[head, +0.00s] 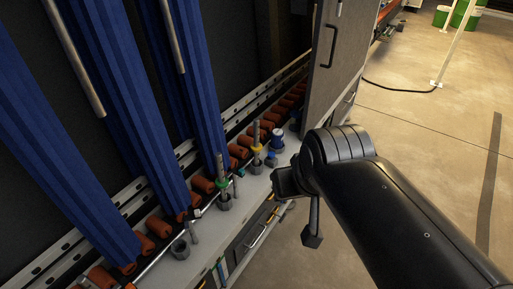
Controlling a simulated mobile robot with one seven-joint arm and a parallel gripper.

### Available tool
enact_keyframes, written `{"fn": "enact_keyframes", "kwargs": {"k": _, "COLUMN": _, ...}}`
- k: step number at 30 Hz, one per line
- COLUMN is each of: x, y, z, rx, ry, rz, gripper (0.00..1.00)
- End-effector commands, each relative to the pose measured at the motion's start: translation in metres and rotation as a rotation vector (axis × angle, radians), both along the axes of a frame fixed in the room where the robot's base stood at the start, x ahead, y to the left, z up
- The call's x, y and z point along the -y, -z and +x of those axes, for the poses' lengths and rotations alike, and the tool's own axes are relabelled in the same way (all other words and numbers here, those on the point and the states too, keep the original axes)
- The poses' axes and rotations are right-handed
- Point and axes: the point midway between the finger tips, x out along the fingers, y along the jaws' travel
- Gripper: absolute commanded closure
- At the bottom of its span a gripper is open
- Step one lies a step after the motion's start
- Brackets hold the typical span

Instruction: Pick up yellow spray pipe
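The yellow spray pipe (256,149) stands upright on the light ledge in the head view, a thin grey pipe with a yellow collar. It is in a round grey holder, between a green-collared pipe (222,182) nearer to me and a blue-and-white item (277,140) farther back. My gripper (287,183) is at the end of my black arm, to the right of and nearer than the yellow pipe in the picture, apparently apart from it. The fingers are dark and partly hidden by the wrist, so their opening does not show clearly.
Blue hanging strips (110,110) and a row of orange rollers (203,184) line the left side behind the ledge. An empty grey holder (180,248) sits nearer on the ledge. A grey cabinet door (338,60) stands open beyond. Concrete floor on the right is mostly clear.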

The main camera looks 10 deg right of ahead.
Motion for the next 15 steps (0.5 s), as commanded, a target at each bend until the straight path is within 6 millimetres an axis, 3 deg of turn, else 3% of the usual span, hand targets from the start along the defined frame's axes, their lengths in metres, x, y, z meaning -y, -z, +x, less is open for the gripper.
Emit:
{"fn": "enact_keyframes", "kwargs": {"k": 9, "x": 0.0, "y": 0.0, "z": 0.0, "rx": 0.0, "ry": 0.0, "rz": 0.0, "gripper": 1.0}}
{"fn": "enact_keyframes", "kwargs": {"k": 15, "x": 0.0, "y": 0.0, "z": 0.0, "rx": 0.0, "ry": 0.0, "rz": 0.0, "gripper": 0.84}}
